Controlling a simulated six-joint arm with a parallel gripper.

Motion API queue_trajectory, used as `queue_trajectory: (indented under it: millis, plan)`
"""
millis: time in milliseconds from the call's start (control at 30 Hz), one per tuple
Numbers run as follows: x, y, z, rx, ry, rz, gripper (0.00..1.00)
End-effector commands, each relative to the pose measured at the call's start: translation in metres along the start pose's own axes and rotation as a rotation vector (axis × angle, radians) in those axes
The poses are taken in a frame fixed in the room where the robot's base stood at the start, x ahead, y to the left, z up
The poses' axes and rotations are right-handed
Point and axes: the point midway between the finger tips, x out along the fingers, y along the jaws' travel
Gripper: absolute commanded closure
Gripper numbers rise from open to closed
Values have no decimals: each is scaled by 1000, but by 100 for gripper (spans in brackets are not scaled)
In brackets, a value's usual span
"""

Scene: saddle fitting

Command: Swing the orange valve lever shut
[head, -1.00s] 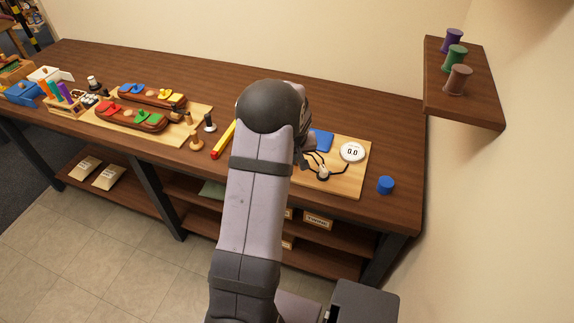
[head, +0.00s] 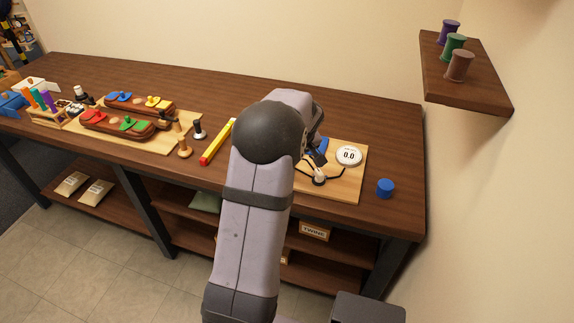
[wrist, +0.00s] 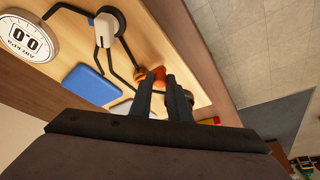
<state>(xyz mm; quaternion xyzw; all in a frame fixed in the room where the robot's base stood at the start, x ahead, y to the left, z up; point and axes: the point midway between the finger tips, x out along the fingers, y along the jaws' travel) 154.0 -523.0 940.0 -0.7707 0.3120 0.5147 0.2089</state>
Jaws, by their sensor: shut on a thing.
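The orange valve lever (wrist: 158,76) shows in the wrist view at the tips of my gripper (wrist: 162,88). My gripper's dark fingers are shut on it. Part of the lever is hidden by the fingers, so its exact angle cannot be told. In the head view my arm hides the lever and the fingertips. The white round gauge (head: 349,155) reads 0.0 on the wooden board (head: 345,190); it also shows in the wrist view (wrist: 28,38). Dark tubes run across the board to a white fitting (wrist: 104,28).
A blue pad (wrist: 92,85) lies on the board near my fingers. A blue cylinder (head: 385,187) stands right of the board. A yellow and red bar (head: 218,142) lies left of my arm. A wall shelf (head: 465,90) with spools juts out at upper right.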

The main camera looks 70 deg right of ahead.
Motion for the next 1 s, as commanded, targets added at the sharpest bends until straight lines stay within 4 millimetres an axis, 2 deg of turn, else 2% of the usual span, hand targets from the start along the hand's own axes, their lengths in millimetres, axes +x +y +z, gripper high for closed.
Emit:
queue_trajectory:
  millis: [133,167,200,233,633,1000]
  plan:
    - [0,0,1,-1,-3,1,100]
    - [0,0,1,-1,-3,1,77]
    - [0,0,1,-1,-3,1,67]
    - [0,0,1,-1,-3,1,66]
    - [-5,1,0,0,1,3,66]
    - [-51,1,1,0,1,4,66]
